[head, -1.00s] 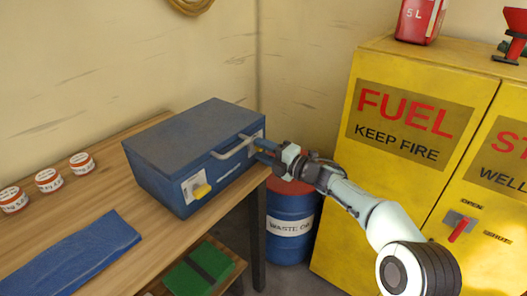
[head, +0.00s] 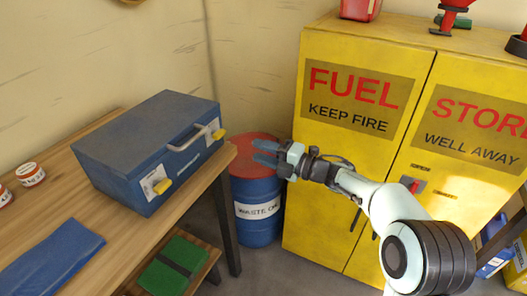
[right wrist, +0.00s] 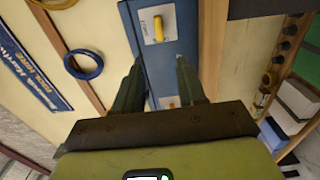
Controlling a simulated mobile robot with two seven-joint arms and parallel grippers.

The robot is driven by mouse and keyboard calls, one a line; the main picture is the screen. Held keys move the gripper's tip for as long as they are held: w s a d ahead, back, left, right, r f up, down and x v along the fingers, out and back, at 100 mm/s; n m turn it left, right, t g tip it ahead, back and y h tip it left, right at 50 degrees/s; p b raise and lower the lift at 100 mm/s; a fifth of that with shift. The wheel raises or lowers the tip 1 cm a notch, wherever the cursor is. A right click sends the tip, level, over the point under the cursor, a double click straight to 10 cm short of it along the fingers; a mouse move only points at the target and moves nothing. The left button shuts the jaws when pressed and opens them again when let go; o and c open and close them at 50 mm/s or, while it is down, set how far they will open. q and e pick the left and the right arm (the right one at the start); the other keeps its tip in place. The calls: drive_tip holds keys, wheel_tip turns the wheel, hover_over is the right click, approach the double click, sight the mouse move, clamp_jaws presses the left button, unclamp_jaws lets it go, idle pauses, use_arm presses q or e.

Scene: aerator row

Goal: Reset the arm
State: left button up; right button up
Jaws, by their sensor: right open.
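My right gripper (head: 264,153) is open and empty in the head view. It is held in the air in front of the waste oil barrel, to the right of the blue toolbox and apart from it. My right arm (head: 375,195) reaches in from the lower right. In the right wrist view the two fingers (right wrist: 158,75) stand apart, with a blue surface bearing yellow latches (right wrist: 158,28) beyond them. The blue toolbox (head: 147,132) sits closed on the bench, its grey handle and yellow latches facing right. My left gripper is not in view.
The wooden bench (head: 120,228) holds a blue cloth (head: 50,258) and small tins (head: 30,174). A blue barrel (head: 257,205) with a red top stands beside it. A yellow fuel cabinet (head: 320,160) stands behind my right arm. A green item (head: 175,265) lies on the lower shelf.

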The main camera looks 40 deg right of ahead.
idle(0.5)
